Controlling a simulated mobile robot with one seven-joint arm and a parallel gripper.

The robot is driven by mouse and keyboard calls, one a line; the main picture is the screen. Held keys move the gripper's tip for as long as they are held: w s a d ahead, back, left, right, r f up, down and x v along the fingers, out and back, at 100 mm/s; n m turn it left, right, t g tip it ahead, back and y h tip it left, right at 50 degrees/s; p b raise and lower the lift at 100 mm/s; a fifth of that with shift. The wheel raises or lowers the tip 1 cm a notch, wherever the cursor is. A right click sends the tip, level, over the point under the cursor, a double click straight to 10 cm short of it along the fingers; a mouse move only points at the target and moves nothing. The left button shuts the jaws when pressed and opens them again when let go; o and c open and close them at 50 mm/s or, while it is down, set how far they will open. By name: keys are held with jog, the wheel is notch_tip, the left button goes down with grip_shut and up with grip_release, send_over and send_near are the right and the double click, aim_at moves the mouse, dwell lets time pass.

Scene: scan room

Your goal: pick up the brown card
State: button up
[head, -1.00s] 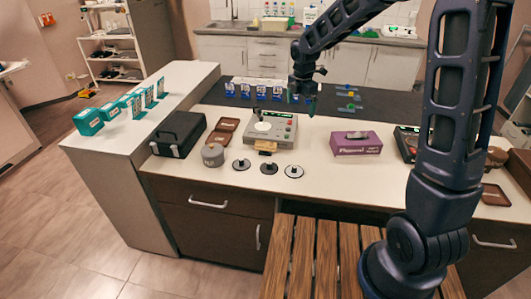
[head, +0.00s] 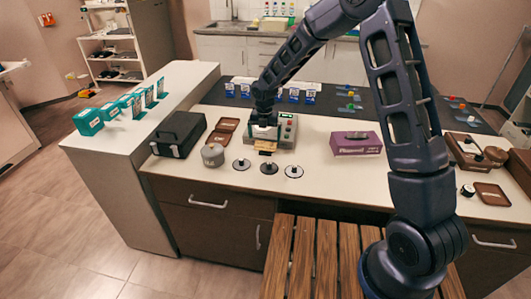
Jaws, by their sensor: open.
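The brown card (head: 265,147) is a small tan-brown piece at the front edge of a grey device (head: 286,131) on the white counter. My gripper (head: 264,136) points down in front of the device, just above the card. It hides much of the device's left side and part of the card. The jaws are open, and I see nothing held. I cannot tell whether the fingertips touch the card.
A purple box (head: 356,143) stands to the right, with clear counter between.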

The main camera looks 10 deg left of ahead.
aim_at(265, 145)
jog(key=f, duration=0.7)
jog(key=shift+w+d+f, duration=0.15)
jog(key=shift+w, duration=0.1)
jog(key=c, duration=0.8)
